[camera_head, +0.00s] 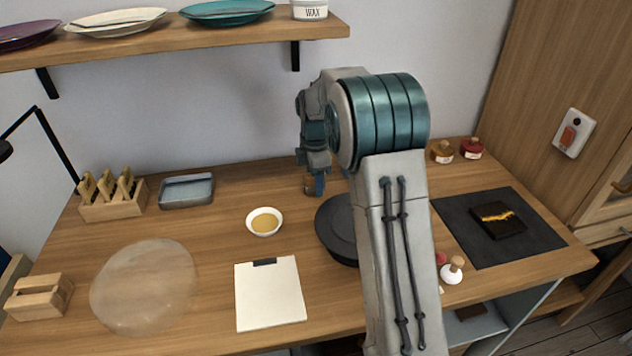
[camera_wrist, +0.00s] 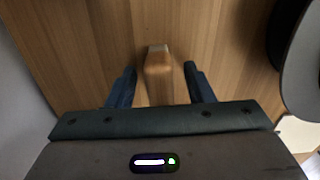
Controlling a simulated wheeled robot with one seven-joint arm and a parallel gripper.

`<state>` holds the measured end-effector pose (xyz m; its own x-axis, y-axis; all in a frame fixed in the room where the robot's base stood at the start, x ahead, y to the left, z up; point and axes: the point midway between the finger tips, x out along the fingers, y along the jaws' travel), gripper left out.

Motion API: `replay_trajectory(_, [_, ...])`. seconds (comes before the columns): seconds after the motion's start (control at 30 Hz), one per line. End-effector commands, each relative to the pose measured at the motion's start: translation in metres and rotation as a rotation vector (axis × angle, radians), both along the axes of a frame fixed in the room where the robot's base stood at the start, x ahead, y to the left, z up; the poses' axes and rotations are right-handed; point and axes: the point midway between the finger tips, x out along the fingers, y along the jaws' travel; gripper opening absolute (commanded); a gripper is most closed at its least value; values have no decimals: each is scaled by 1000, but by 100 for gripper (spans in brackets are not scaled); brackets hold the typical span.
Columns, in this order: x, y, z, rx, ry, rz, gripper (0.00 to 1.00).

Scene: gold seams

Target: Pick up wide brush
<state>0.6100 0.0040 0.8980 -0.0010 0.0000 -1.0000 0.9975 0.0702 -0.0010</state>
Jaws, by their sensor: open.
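A small brown wooden piece with a paler end (camera_wrist: 158,62), which appears to be the wide brush, lies or stands on the wooden table between my fingers in the wrist view. Its lower part is narrow and runs toward my palm; I cannot tell its full shape. My gripper (camera_wrist: 158,85) is open, with one blue finger on each side of it and gaps visible on both sides. In the head view my gripper (camera_head: 316,185) points down at the back middle of the table, and my arm hides much of the area behind it.
A dark round turntable (camera_head: 333,228) stands close to my gripper. A bowl of gold (camera_head: 264,223), clipboard (camera_head: 268,295), grey tray (camera_head: 187,191) and tool rack (camera_head: 113,208) are to the left. A dark mat (camera_head: 470,245) and small bottles (camera_head: 442,152) are right. A shelf (camera_head: 200,42) hangs above.

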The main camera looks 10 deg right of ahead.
Motion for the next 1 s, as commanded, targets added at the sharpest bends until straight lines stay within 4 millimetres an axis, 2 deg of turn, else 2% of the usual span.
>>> replay_trajectory(0.23, [0, 0, -3, 0, -1, 0, 47])
replay_trajectory(0.27, [0, 0, -3, 0, -1, 0, 44])
replay_trajectory(0.4, [0, 0, -3, 0, -1, 0, 6])
replay_trajectory(0.43, [0, 0, -3, 0, -1, 0, 0])
replay_trajectory(0.77, [0, 0, -1, 0, -2, 0, 0])
replay_trajectory(1.0, [0, 0, 20, 1, -4, -1, 0])
